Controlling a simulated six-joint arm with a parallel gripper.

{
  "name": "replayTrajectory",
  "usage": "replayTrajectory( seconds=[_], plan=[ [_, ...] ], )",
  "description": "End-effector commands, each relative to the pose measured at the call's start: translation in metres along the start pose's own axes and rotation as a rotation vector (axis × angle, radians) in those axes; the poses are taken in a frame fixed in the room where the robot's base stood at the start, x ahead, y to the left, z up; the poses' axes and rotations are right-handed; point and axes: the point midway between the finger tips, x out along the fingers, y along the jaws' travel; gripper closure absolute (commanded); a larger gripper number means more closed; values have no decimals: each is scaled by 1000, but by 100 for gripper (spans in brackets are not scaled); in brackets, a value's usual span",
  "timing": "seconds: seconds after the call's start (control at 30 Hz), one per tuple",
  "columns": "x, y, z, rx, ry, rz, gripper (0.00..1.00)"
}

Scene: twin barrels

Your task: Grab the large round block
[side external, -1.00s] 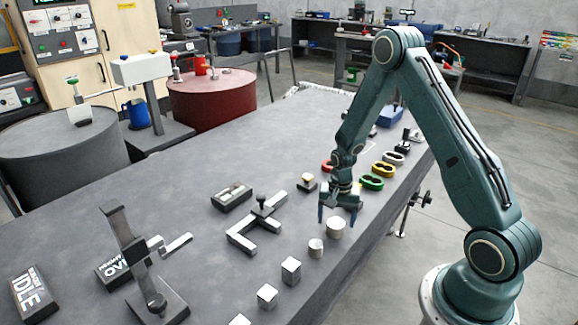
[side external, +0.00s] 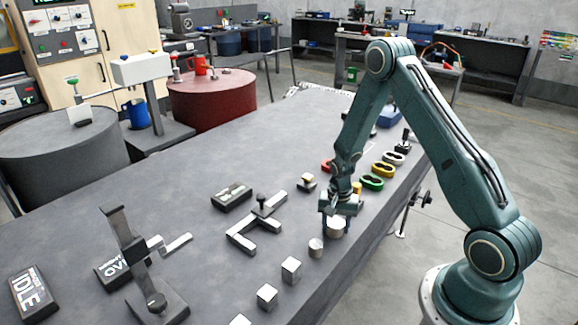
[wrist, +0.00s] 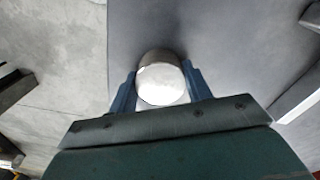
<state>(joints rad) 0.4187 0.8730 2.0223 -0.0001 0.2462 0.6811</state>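The large round block (side external: 335,229) is a pale grey cylinder standing upright on the dark grey table, near its edge. My gripper (side external: 341,217) is directly above and around it, pointing down, and covers its upper part in the side view. In the wrist view, the block's bright round top (wrist: 161,84) sits between the two blue fingers of my gripper (wrist: 160,85), one on each side. The fingers look open, with the block very close to them. Whether either finger touches it is hard to see.
A smaller round block (side external: 316,247) stands just in front of the large one. Two cube-like blocks (side external: 291,269) (side external: 267,296) continue the row. Behind my gripper are green (side external: 372,183) and yellow (side external: 376,170) oval pieces. A black-and-grey angled fixture (side external: 257,223) lies to the left.

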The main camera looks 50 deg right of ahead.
Motion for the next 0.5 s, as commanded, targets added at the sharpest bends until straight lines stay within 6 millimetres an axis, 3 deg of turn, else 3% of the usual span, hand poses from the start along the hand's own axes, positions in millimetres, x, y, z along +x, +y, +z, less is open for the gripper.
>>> replayTrajectory(
  seconds=[0.03, 0.23, 0.5],
  plan=[
    [0, 0, 0, 0, 0, 0, 62],
    [-1, 0, -1, 0, 2, -1, 99],
    [-1, 0, -1, 0, 2, -2, 99]
  ],
)
